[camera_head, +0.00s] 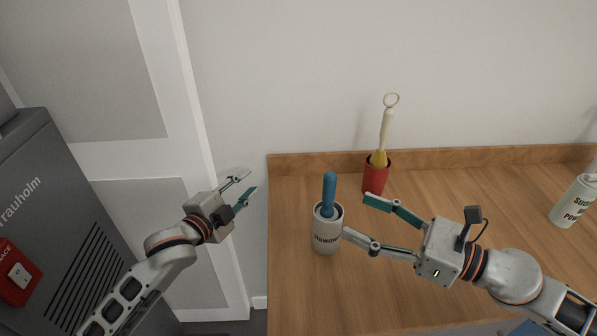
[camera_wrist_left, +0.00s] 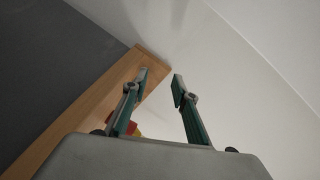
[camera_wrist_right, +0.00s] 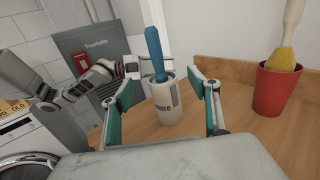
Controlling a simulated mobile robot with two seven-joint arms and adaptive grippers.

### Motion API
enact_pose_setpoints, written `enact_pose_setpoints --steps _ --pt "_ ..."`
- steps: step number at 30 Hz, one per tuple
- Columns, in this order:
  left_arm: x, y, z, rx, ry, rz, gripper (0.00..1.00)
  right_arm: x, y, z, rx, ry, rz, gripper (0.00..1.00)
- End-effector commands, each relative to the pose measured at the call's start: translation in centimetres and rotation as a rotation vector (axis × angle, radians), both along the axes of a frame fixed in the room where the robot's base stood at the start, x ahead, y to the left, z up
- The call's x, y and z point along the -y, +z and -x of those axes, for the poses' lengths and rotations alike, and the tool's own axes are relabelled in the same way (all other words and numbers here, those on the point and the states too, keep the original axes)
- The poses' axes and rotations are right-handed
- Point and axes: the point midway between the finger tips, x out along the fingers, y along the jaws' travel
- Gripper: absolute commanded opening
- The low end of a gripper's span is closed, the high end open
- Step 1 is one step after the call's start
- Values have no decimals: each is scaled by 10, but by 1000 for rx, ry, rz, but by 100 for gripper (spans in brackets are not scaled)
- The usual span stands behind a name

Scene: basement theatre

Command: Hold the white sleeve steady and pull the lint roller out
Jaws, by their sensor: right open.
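My left gripper (camera_head: 250,181) is open and empty, left of the counter and apart from the sleeve.
A red cup (camera_head: 375,178) holding a yellow-and-cream brush (camera_head: 385,135) stands behind the sleeve, to its right. A white labelled container (camera_head: 572,202) stands at the far right. A wooden ledge (camera_head: 450,160) runs along the wall. The counter's front middle is clear.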

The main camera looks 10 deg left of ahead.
Motion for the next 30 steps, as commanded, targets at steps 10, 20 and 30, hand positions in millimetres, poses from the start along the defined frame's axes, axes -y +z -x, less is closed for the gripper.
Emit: enact_pose_setpoints --steps 10,20,30 --pt "48 121 -58 108 -106 -74 28 0 0 0 0 0 0 60" --pt "129 155 -61 -145 -244 107 28 0 0 0 0 0 0 60" --pt "169 139 -9 -595 -321 154 28 0 0 0 0 0 0 60"
